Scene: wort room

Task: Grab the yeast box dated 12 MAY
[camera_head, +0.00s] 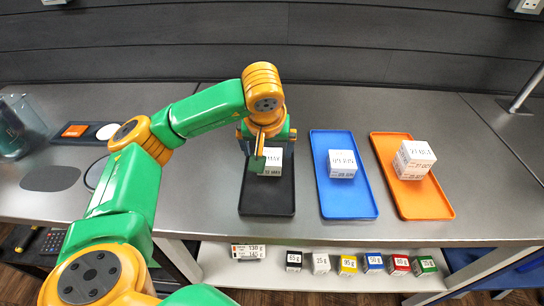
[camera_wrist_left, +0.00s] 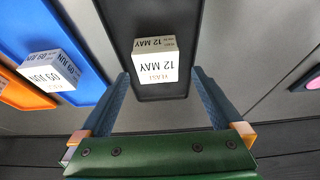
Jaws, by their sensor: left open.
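The white yeast box marked 12 MAY (camera_wrist_left: 156,60) sits on the black tray. In the head view the box (camera_head: 271,163) is partly hidden by my left gripper (camera_head: 262,165), which is above it. In the left wrist view my left gripper (camera_wrist_left: 160,85) is open, with its two fingers on either side of the box's near end. No grip on the box shows. My right gripper is not in view.
The black tray (camera_head: 266,203) lies left of a blue tray (camera_head: 348,206) holding a 09 JUN box (camera_head: 342,164). An orange tray (camera_head: 428,207) holds another white box (camera_head: 413,158). Small labelled boxes (camera_head: 348,265) stand on the shelf below. A glass vessel (camera_head: 18,125) stands far left.

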